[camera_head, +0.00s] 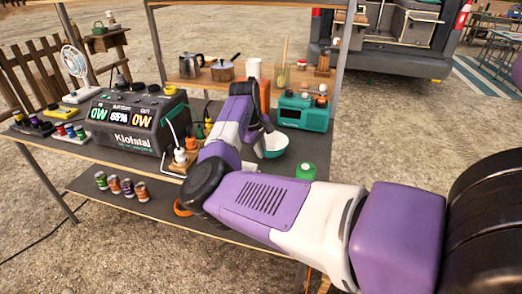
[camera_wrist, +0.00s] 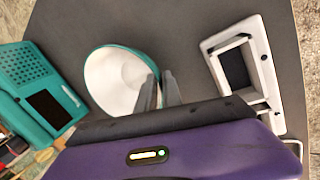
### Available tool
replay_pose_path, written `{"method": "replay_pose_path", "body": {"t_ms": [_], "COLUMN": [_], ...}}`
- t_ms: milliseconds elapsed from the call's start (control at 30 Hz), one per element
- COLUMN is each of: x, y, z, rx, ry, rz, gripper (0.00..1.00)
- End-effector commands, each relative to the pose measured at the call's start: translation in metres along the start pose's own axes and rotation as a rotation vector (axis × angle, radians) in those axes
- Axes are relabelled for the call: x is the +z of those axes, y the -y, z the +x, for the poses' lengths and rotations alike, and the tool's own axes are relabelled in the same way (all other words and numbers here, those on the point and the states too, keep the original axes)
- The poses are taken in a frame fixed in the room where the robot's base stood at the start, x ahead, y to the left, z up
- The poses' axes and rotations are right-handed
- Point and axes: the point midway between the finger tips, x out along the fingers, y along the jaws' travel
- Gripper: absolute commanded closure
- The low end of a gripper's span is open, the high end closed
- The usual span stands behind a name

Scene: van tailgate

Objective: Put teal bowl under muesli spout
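My gripper (camera_wrist: 160,78) is at the bowl's right rim, one finger over the inside and one outside. A gap shows between the fingers, with the rim close to or between them. I cannot see whether they touch it. I cannot make out a muesli spout in either view.
A teal device (camera_head: 303,112) stands behind the bowl. It also shows in the wrist view (camera_wrist: 38,92). A white framed object (camera_wrist: 240,62) lies right of the bowl there. A green-lidded jar (camera_head: 305,171) and a large power station (camera_head: 137,120) share the table.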

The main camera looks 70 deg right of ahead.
Motion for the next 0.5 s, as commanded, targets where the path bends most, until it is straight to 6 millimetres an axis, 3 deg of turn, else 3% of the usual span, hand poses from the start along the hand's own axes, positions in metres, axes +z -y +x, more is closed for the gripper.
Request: {"method": "replay_pose_path", "body": {"t_ms": [67,500], "x": [0.0001,-0.0006], "y": [0.0000,-0.0009], "z": [-0.0002,-0.0087], "rx": [0.000,0.000], "ry": [0.000,-0.001], "rz": [0.000,0.000], "gripper": [0.74,0.74]}}
